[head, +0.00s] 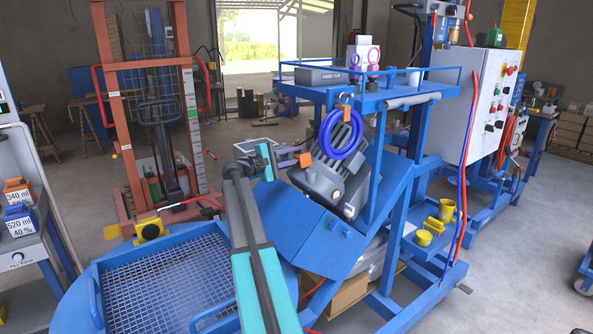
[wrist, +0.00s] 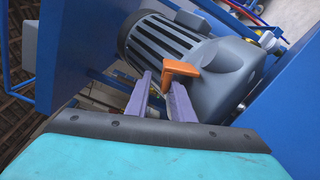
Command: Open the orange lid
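A small orange L-shaped piece (head: 305,159) shows at the near end of the grey motor (head: 340,165). In the wrist view the orange piece (wrist: 183,69) lies right at my fingertips, mostly over the right finger's tip. I cannot tell whether it touches that finger. My gripper (head: 290,158) reaches in from the left in the head view. In the wrist view my gripper (wrist: 160,80) has its two purple-grey fingers apart, with a clear gap between them. An orange-topped box (head: 18,190) marked 340 ml stands on a cart at the far left.
The motor sits on a blue frame (head: 395,190) with a blue ring (head: 340,150) hanging before it. A blue sloped panel (head: 315,235) lies below my gripper. A round blue grate (head: 165,285) is at front left.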

